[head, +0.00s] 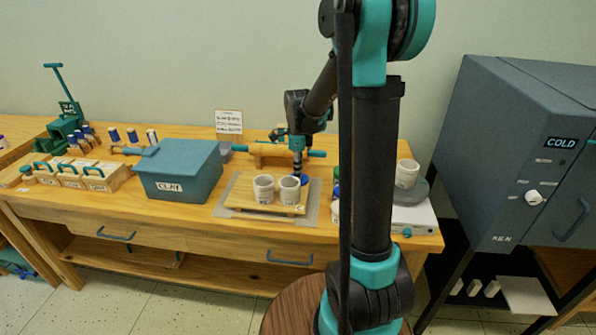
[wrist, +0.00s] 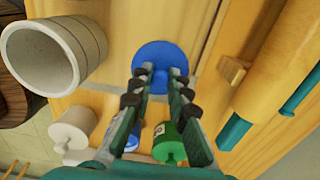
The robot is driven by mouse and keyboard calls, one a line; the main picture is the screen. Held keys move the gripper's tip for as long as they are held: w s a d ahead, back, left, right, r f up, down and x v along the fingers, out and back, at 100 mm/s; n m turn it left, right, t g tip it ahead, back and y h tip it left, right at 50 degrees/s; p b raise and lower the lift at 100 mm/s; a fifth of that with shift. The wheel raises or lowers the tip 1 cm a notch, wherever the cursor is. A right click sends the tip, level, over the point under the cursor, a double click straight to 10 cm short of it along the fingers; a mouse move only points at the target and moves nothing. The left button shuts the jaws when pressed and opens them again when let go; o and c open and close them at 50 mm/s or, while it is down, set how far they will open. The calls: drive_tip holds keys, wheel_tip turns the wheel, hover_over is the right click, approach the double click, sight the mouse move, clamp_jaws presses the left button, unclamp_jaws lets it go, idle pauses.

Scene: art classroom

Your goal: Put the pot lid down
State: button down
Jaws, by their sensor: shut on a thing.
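The pot lid is a blue disc (wrist: 150,55) with a small knob in the wrist view. My gripper (wrist: 163,76) is shut on the knob, with a finger on each side. In the head view my gripper (head: 298,172) points down behind the two white pots, and a bit of the blue lid (head: 305,180) shows beside the right pot (head: 289,190). The left pot (head: 263,188) stands next to it on a wooden board (head: 262,208). Whether the lid touches the board is unclear. A white pot (wrist: 52,52) is close left of the lid in the wrist view.
A wooden roller with teal handles (head: 270,152) lies behind the board. A blue clay box (head: 180,172) stands to the left. Green (wrist: 170,147) and blue (wrist: 130,137) jars sit under my fingers in the wrist view. The kiln (head: 515,150) is at right.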

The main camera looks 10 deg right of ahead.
drive_tip(key=c, duration=1.5)
unclamp_jaws()
drive_tip(key=shift+f, duration=0.1)
drive_tip(key=shift+o, duration=0.2)
wheel_tip(320, 180, up, 12)
